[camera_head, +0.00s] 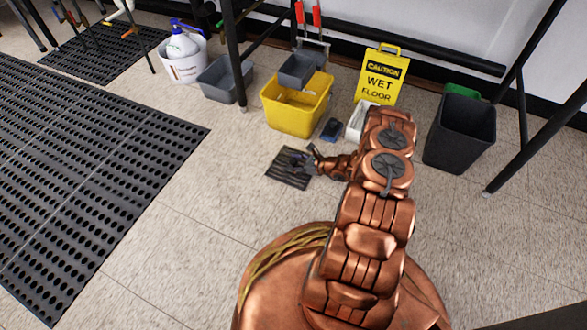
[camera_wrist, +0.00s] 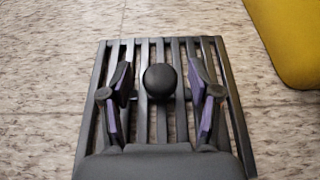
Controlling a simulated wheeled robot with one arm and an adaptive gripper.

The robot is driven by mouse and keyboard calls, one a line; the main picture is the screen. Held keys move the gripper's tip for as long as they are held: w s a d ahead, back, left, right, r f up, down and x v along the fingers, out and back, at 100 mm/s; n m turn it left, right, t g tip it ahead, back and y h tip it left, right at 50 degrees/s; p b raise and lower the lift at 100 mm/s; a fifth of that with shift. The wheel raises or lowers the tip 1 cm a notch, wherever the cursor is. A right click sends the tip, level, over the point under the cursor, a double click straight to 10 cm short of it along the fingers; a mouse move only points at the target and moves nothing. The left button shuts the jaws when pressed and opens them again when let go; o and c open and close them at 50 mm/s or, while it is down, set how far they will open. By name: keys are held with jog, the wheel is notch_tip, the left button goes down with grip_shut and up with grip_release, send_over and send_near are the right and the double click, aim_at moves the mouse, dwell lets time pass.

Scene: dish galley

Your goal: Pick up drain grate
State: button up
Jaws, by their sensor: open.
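The drain grate (camera_head: 288,178) is a dark, square, slotted plate lying on the tiled floor, in front of the yellow bucket. In the wrist view the grate (camera_wrist: 102,92) fills the middle, with a round black knob (camera_wrist: 160,83) on top of it. My gripper (camera_head: 308,158) is just above the grate. In the wrist view my gripper (camera_wrist: 163,100) is open, one purple-padded finger on each side of the knob, with gaps to both. The grate's near part is hidden under my gripper. I cannot tell the exact height of the fingers over the grate.
A yellow mop bucket (camera_head: 298,115) stands behind the grate, with a small blue item (camera_head: 331,130) beside it. Further off are a caution sign (camera_head: 382,75), a dark bin (camera_head: 460,135), a grey tub (camera_head: 226,82) and table legs. A perforated black mat (camera_head: 90,150) lies left. Floor left of the grate is clear.

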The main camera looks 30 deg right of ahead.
grip_shut()
dwell(0.6)
